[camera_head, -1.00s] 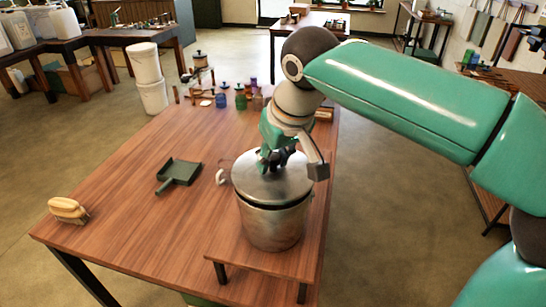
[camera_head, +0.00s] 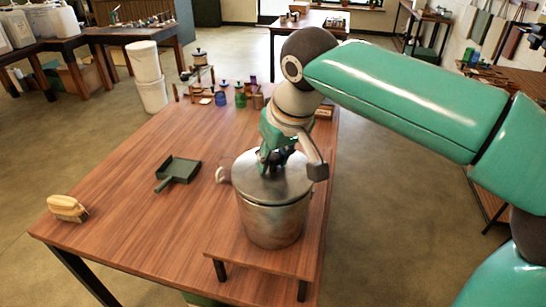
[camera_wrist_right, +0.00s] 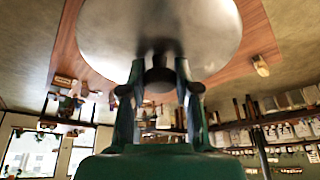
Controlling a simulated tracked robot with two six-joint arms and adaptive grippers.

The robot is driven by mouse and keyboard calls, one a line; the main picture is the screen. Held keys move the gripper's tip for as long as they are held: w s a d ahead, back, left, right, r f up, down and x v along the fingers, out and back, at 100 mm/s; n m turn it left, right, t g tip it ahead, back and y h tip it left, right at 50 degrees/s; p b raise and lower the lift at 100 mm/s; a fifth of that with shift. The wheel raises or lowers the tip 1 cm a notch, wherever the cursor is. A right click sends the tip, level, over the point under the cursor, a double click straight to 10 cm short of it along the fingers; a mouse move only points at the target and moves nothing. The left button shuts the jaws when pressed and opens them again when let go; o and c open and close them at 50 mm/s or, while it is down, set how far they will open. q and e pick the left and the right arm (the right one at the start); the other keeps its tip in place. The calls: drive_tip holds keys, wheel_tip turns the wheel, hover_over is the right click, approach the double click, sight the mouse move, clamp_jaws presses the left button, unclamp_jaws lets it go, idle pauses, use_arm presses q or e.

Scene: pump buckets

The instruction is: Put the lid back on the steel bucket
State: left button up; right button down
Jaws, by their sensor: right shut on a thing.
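The steel bucket (camera_head: 273,225) stands upright on a low wooden stand at the near right of the table. The round steel lid (camera_head: 290,188) lies on the bucket's top, about level and lined up with the rim. I see no clear gap, but the far rim is hidden. My right gripper (camera_head: 273,160) reaches down from above and is shut on the lid's dark knob. In the right wrist view the two fingers (camera_wrist_right: 158,85) flank the knob (camera_wrist_right: 159,74) below the lid's disc (camera_wrist_right: 160,25). My left gripper is out of view.
A green dustpan (camera_head: 178,171) and a wooden brush (camera_head: 67,208) lie on the left of the wooden table (camera_head: 130,215). A pale object (camera_head: 223,174) sits close to the bucket's left. Small coloured jars (camera_head: 240,98) stand at the back.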

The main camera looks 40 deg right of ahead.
drive_tip(key=shift+f, duration=0.25)
idle(0.4)
drive_tip(key=c, duration=0.8)
unclamp_jaws()
drive_tip(key=shift+o, duration=0.4)
drive_tip(key=o, duration=0.4)
drive_tip(key=shift+o, duration=0.2)
drive_tip(key=shift+r+p, duration=3.15)
drive_tip(key=shift+r, duration=0.4)
